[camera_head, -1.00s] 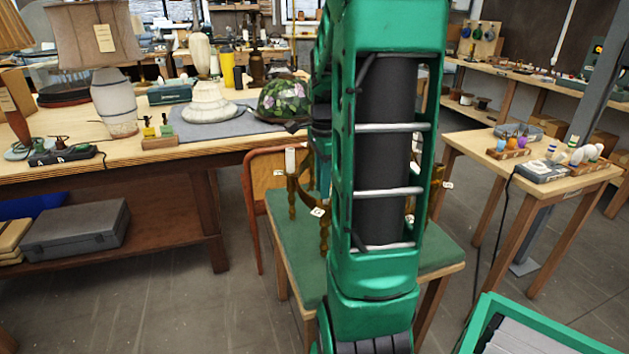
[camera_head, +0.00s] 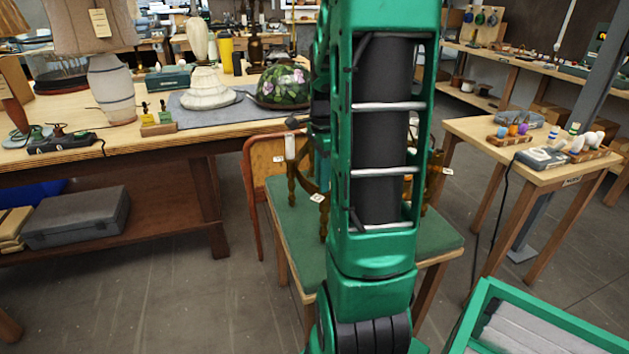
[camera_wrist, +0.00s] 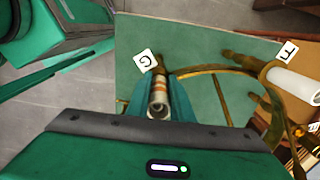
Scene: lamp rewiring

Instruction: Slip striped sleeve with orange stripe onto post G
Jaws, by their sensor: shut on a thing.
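My gripper (camera_wrist: 160,100) shows in the wrist view, its teal fingers shut on a pale striped sleeve (camera_wrist: 159,83) with an orange-red band. The sleeve's hollow near end faces the camera. Brass post G (camera_wrist: 157,70) is at the sleeve's far end, beside its white G tag (camera_wrist: 145,61). They look lined up, but I cannot tell whether the sleeve is around the post or only close to it. In the head view my arm hides the gripper and the held sleeve. The brass lamp frame (camera_head: 295,187) stands on the green-topped table (camera_head: 440,243).
A white sleeve (camera_wrist: 294,84) sits on the brass arm by the F tag (camera_wrist: 287,51). A chair (camera_head: 262,155) stands behind the green-topped table. A side table (camera_head: 470,130) with small parts is at right. A long workbench (camera_head: 150,142) with lamps is at left.

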